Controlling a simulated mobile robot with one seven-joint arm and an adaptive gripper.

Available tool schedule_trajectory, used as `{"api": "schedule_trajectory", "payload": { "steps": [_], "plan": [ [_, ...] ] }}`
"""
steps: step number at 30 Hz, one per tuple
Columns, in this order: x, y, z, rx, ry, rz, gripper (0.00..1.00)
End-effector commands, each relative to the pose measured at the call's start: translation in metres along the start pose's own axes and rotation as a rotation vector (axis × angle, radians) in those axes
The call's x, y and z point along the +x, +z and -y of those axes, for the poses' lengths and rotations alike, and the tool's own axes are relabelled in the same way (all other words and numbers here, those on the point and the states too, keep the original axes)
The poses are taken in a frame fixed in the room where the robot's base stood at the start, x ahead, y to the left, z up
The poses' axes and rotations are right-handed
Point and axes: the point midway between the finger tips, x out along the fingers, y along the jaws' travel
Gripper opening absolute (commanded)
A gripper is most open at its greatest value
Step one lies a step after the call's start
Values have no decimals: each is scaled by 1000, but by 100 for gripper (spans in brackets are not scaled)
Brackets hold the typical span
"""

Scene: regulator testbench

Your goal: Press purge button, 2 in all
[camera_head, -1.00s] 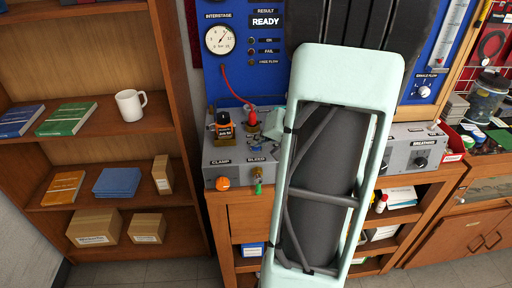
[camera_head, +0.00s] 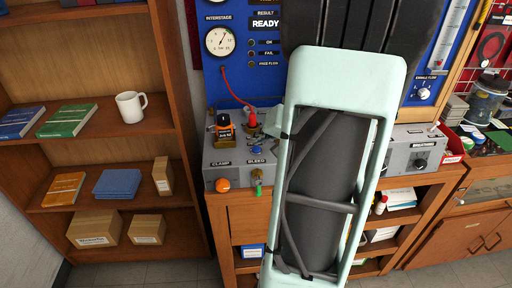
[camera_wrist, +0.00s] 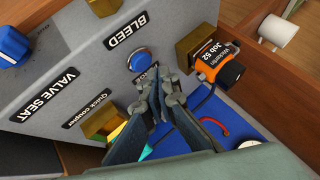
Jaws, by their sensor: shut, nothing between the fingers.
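A round blue button (camera_wrist: 139,60) with a metal rim sits on the grey panel between the BLEED label and a label partly hidden by the fingers. It also shows in the head view (camera_head: 256,150) on top of the grey bench box. No label reading purge is legible. My gripper (camera_wrist: 166,88) is shut and empty, its fingertips close beside the button in the wrist view. Contact cannot be told. In the head view my arm covers much of the box's right part.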

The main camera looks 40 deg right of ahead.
Motion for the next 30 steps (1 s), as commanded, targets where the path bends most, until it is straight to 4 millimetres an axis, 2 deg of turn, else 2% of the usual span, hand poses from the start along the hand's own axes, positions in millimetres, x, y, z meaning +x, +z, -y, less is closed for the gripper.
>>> {"api": "schedule_trajectory", "payload": {
  "steps": [8, 21, 30],
  "plan": [
    [-2, -2, 2, -1, 0, -1, 0],
    [-32, -24, 23, -2, 0, -2, 0],
    [-35, -26, 25, -1, 0, -1, 0]
  ]
}}
